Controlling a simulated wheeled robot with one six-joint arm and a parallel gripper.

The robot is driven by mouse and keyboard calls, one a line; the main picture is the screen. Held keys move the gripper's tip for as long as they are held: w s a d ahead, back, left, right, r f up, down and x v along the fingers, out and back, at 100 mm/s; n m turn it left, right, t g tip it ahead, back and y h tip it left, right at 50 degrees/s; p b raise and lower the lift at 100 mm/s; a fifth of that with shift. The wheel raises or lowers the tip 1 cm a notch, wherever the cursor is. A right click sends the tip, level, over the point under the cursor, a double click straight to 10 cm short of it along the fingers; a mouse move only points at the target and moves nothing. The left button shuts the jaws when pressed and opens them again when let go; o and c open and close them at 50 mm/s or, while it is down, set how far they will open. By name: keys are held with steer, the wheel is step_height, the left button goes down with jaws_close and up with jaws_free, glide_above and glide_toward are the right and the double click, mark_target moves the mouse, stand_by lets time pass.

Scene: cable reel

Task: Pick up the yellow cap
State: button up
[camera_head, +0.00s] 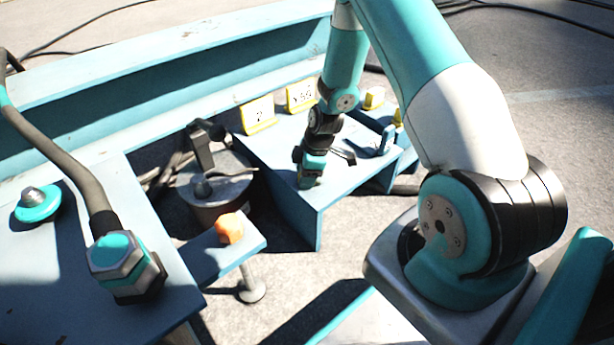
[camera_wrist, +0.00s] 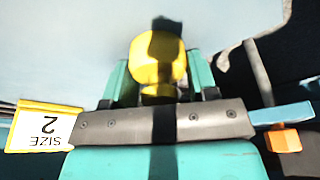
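The yellow cap (camera_wrist: 158,58) is in the middle of the wrist view, rounded, with a narrower yellow part below it. The teal fingers of my gripper (camera_wrist: 160,80) stand apart, one on each side of it. Their inner edges look very close to the cap; I cannot tell whether they touch it. In the head view my gripper (camera_head: 308,180) points down, low over the blue bench (camera_head: 280,160). I cannot make out this cap there; my gripper seems to hide it.
Yellow-framed number signs (camera_head: 258,114) stand along the bench's back edge; one reading "SIZE 2" shows in the wrist view (camera_wrist: 44,126). Other yellow pieces (camera_head: 373,98) stand to the right. An orange hex piece (camera_head: 229,228) and a metal drum (camera_head: 215,195) are to the left.

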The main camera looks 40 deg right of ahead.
steer(key=c, duration=0.5)
